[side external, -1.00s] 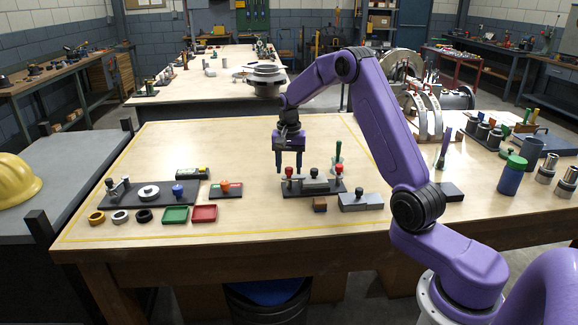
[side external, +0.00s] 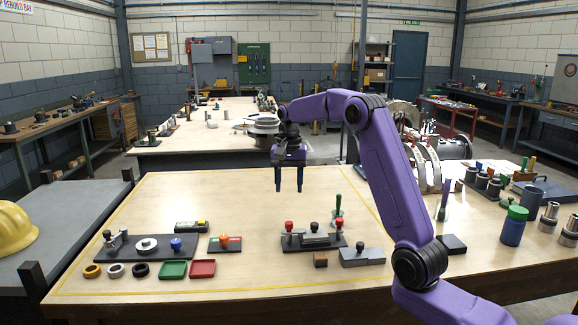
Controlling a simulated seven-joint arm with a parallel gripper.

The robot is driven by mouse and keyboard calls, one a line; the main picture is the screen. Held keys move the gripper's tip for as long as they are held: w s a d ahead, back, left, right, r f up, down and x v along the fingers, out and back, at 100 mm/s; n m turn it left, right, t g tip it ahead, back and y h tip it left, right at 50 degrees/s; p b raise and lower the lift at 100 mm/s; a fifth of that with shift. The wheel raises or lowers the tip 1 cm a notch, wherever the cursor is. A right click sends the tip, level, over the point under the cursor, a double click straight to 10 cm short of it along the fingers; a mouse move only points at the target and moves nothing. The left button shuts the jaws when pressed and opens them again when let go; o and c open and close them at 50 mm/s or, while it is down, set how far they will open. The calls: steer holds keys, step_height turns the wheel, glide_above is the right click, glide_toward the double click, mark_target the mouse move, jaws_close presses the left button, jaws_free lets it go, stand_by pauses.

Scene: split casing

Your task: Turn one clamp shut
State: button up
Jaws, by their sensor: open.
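A casing fixture stands on the wooden table, with a dark base plate (side external: 290,246) and a grey block (side external: 316,239) topped by a black knob. A red-knobbed clamp (side external: 289,226) stands at its left end and another red-knobbed clamp (side external: 339,225) at its right end. They are too small to tell how each is turned. My gripper (side external: 289,189) points down, open and empty, apart from the fixture and above it in the picture, nearest the left clamp's line.
A green-handled tool (side external: 338,207) stands just behind the fixture. A grey block with a black knob (side external: 361,256) and a small brown block (side external: 320,260) lie in front. A dark plate with parts (side external: 150,246), rings and green and red trays lie left.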

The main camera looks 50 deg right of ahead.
steer(key=shift+r, duration=2.8)
steer(key=shift+a, duration=0.1)
steer(key=s+a+f+n, duration=0.2)
steer(key=s+a+n, duration=0.4)
steer(key=a, duration=0.4)
steer(key=s+a+f+n, duration=0.1)
steer(key=s+a+n, duration=0.45)
steer(key=a, duration=0.45)
steer(key=s+f+n, duration=0.2)
steer(key=s+n, duration=0.2)
steer(key=s, duration=0.4)
steer(key=s+f+n, duration=0.3)
steer(key=s+n, duration=0.1)
steer(key=s, duration=0.5)
steer(key=s+a+f+n, duration=0.1)
steer(key=s+n, duration=0.3)
steer(key=s, duration=0.5)
steer(key=shift+f, duration=0.9)
steer(key=shift+a, duration=0.1)
